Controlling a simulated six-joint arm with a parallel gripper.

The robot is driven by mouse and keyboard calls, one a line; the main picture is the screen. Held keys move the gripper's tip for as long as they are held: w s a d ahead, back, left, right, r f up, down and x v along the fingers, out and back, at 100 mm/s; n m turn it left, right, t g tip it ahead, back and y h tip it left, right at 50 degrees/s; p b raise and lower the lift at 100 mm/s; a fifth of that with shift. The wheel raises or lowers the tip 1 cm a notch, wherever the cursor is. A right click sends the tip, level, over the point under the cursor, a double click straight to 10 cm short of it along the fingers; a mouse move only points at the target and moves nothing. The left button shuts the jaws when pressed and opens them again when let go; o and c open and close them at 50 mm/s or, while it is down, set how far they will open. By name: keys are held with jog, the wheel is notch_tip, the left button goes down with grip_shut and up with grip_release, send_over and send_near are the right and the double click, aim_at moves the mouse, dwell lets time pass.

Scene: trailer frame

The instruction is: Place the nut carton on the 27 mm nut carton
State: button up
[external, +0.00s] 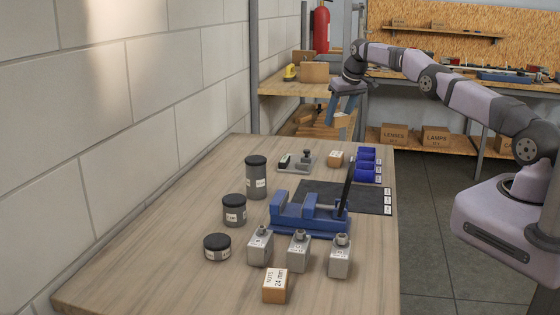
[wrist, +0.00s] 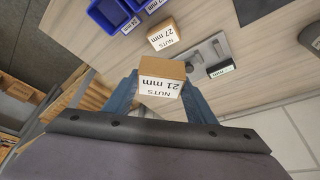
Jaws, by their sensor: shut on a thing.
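My gripper (external: 344,108) is shut on a small brown nut carton (external: 341,121) and holds it in the air above the far end of the bench. In the wrist view this held carton (wrist: 162,70) has a white label reading "NUTS 21 mm", between my blue fingers (wrist: 160,88). The 27 mm nut carton (external: 335,159) stands on the bench below; it also shows in the wrist view (wrist: 166,34), just beyond the held carton. The two cartons are apart. Another carton (external: 275,286), labelled 24 mm, stands at the bench's near end.
Blue bins (external: 366,170) stand right of the 27 mm carton, and a grey plate with fittings (external: 295,162) lies left of it. A blue vise (external: 308,216), dark round containers (external: 256,178) and grey blocks (external: 299,251) occupy the nearer bench. A wall runs along the left.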

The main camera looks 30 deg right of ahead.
jog(key=b, duration=0.2)
send_over(334, 152)
jog(key=s, duration=0.2)
jog(key=shift+a+f, duration=0.2)
jog(key=shift+f, duration=2.05)
jog(key=shift+f+p, duration=1)
jog(key=shift+f, duration=1.7)
jog(key=shift+f, duration=0.2)
jog(key=o, duration=1.2)
